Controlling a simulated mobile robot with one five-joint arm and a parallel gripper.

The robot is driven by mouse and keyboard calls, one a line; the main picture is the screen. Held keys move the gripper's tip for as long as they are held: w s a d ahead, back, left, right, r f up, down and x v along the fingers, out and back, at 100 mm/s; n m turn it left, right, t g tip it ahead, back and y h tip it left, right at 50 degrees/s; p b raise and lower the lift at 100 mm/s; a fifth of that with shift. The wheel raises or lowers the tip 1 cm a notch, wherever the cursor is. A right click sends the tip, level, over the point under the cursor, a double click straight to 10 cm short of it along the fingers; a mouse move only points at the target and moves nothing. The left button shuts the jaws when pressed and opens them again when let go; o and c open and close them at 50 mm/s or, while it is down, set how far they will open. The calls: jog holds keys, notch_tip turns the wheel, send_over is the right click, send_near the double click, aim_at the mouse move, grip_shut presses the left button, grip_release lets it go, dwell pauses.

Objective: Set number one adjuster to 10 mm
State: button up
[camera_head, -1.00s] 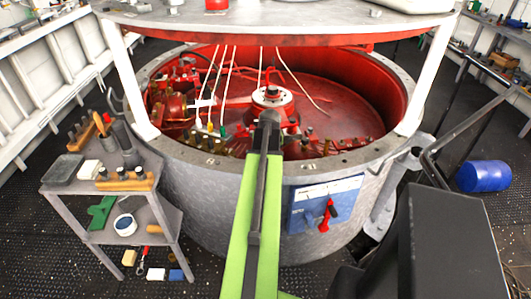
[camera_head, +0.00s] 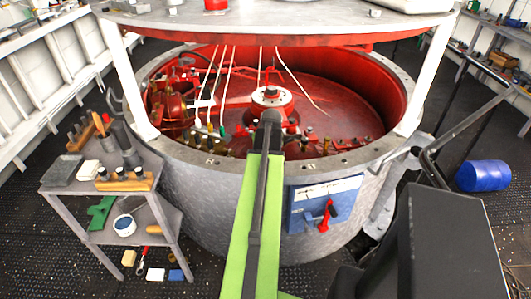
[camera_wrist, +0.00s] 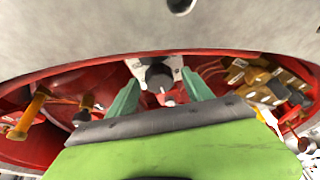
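My gripper (camera_wrist: 160,95) shows two green fingers in the wrist view. They stand apart, one on each side of a dark round knob (camera_wrist: 159,75) on a pale fitting, with gaps at both sides. Which adjuster this is, and its millimetre setting, I cannot read. In the head view my green arm reaches over the near rim of the round red-lined housing (camera_head: 345,161); its fingertips are hidden behind the arm's end. A blue panel (camera_head: 299,215) with a white scale strip and a red lever (camera_head: 325,214) is on the housing's outer wall; its markings are too small to read.
A pale round plate (camera_head: 300,22) on white posts overhangs the housing. Several brass fittings (camera_wrist: 262,80) and red parts lie inside. A grey tool table (camera_head: 70,188) stands at left. A blue drum (camera_head: 484,176) lies at right behind a dark railing (camera_head: 470,125).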

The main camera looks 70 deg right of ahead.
jog(key=p+v, duration=1.6)
jog(key=v, duration=0.1)
jog(key=shift+r, duration=0.25)
jog(key=shift+d, duration=0.1)
